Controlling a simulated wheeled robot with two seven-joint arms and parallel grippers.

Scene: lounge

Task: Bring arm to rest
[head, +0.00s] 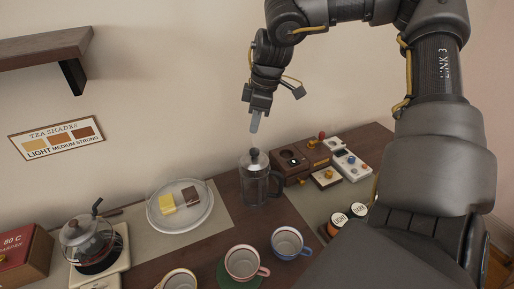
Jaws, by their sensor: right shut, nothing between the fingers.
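My right arm comes in from the right and bends over the top of the picture. My left gripper is not in view.
A wall shelf (45,50) juts out upper left.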

